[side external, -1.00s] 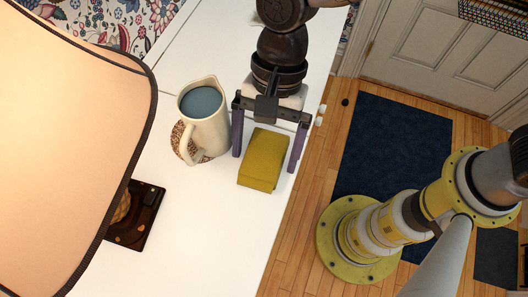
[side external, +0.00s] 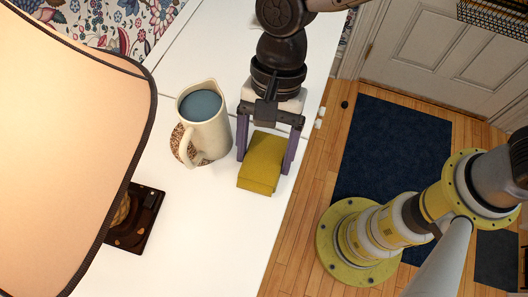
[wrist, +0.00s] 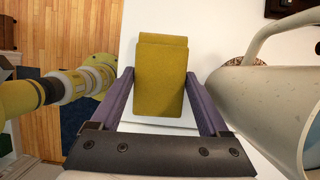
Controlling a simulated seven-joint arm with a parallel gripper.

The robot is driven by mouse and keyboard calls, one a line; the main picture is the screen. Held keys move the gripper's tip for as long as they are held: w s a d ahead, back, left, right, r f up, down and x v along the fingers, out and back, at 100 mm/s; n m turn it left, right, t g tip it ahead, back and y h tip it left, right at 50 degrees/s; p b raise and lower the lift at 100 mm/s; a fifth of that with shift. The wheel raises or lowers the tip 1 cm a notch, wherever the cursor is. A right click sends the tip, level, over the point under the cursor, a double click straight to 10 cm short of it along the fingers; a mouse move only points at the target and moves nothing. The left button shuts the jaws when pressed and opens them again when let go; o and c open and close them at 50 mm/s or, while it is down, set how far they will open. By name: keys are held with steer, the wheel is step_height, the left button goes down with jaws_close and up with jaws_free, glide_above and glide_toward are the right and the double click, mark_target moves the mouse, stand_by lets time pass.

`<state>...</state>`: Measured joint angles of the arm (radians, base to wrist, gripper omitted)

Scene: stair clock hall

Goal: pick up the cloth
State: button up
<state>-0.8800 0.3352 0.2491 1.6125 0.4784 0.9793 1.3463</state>
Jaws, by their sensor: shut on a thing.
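The cloth (side external: 260,163) is a folded mustard-yellow block lying on the white table top. It also shows in the wrist view (wrist: 161,78), between the purple fingers. My gripper (side external: 264,165) points down over the cloth, with one finger at each of its sides. In the wrist view my gripper (wrist: 160,82) is shut on the cloth near its closer end. The cloth appears to rest on the table still.
The white table (side external: 225,230) is clear in front of the cloth.

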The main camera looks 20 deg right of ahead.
mark_target(261, 165)
step_height(261, 165, up, 4)
steer(key=shift+f, duration=0.15)
steer(key=s+d+r, duration=0.6)
steer(key=d+r, duration=0.3)
steer(key=d, duration=0.3)
steer(key=shift+s+d+r, duration=0.15)
steer(key=shift+s+r, duration=0.2)
steer(key=shift+r, duration=0.05)
steer(key=o, duration=0.7)
steer(key=c, duration=0.6)
steer(key=shift+o, duration=0.2)
